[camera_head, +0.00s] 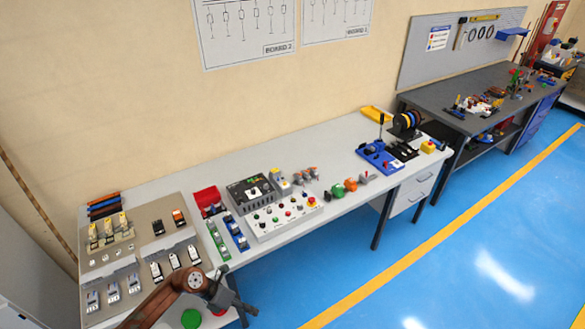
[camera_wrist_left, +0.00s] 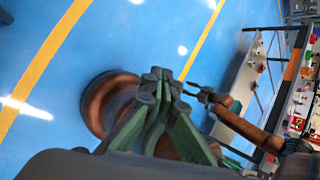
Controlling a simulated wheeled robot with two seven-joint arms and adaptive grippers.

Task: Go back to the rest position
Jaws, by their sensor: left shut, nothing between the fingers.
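My left gripper (camera_head: 246,309) hangs at the lower part of the head view, in front of the bench's near edge at the left end. It is over or near the blue floor. In the left wrist view its green-grey fingers (camera_wrist_left: 158,76) are together, with nothing between them. A second brown arm with a small dark gripper (camera_wrist_left: 194,91), seemingly my right one, reaches in from the right of the left wrist view. It is too small there to tell its jaw state. The right gripper does not show in the head view.
The long grey bench (camera_head: 300,160) carries a beige panel of switches (camera_head: 140,255), a control box (camera_head: 285,215) and a blue tool base (camera_head: 378,157). A dark workbench (camera_head: 470,85) stands beyond. The blue floor (camera_head: 440,260) in front is clear.

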